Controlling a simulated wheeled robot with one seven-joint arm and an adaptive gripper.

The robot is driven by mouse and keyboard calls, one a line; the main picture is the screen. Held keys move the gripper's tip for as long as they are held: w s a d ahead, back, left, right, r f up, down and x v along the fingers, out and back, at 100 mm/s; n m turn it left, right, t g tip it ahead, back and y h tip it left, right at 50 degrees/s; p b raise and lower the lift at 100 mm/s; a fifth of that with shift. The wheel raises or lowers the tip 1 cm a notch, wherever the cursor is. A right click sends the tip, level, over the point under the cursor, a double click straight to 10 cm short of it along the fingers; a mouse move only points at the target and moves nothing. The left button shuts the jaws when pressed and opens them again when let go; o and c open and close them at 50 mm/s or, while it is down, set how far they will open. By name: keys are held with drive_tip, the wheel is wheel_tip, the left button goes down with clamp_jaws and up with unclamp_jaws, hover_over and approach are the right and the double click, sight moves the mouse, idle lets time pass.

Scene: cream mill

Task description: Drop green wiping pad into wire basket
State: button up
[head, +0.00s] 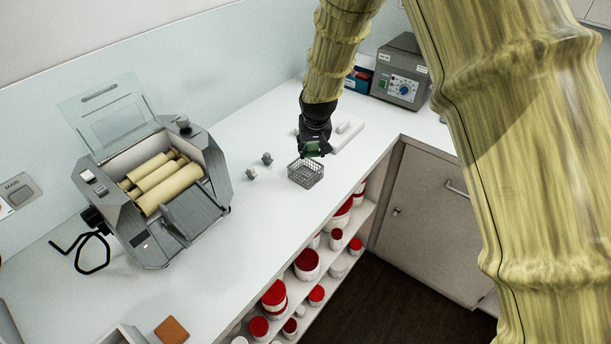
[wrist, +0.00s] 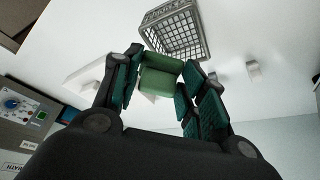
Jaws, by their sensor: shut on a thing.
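The green wiping pad (wrist: 160,76) is a small block held between the fingertips of my gripper (wrist: 161,80) in the wrist view. In the head view my gripper (head: 313,147) is shut on the green pad and is just behind the wire basket, seeming to be above the counter. The wire basket (head: 306,174) is a small grey open mesh box near the counter's front edge. In the wrist view the basket (wrist: 174,30) lies just beyond the pad, and its visible inside looks empty. The pad appears outside the basket; its exact height is unclear.
Two small grey pieces (head: 251,172) lie left of the basket. A white board (head: 347,132) lies behind my gripper. A three-roll mill (head: 155,185) stands at left and a grey control box (head: 401,75) at the back. The counter between mill and basket is mostly clear.

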drive_tip(key=o, duration=1)
drive_tip(key=shift+f, duration=0.1)
drive_tip(key=v, duration=1.2)
drive_tip(key=shift+a, duration=0.1)
